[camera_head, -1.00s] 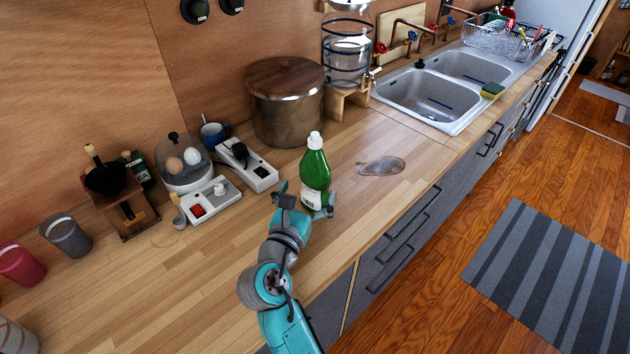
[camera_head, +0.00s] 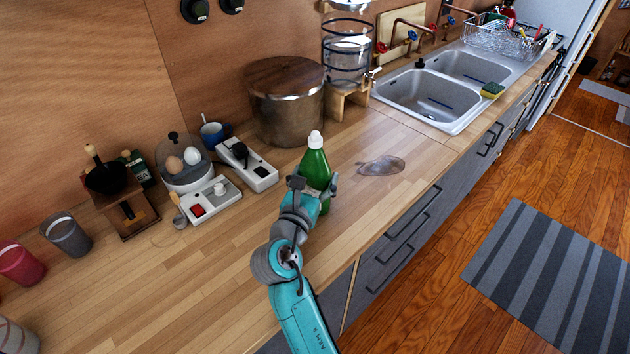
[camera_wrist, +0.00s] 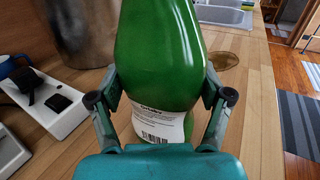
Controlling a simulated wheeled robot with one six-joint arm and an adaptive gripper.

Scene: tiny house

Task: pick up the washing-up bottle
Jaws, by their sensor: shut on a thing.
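The washing-up bottle (camera_head: 316,169) is green with a white cap and stands upright on the wooden counter (camera_head: 240,262). My gripper (camera_head: 314,186) is around its body and shut on it, with a finger on either side. In the wrist view the bottle (camera_wrist: 160,60) fills the middle, with its white label low between the fingers of my gripper (camera_wrist: 160,100). The bottle's lower part is partly hidden by my gripper in the head view.
A power strip (camera_head: 247,167) and an egg cooker (camera_head: 184,164) are left of the bottle. A large metal pot (camera_head: 287,112) stands behind it. A brownish, see-through flat thing (camera_head: 381,165) lies to the right, before the double sink (camera_head: 428,98). The counter's front edge is close by.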

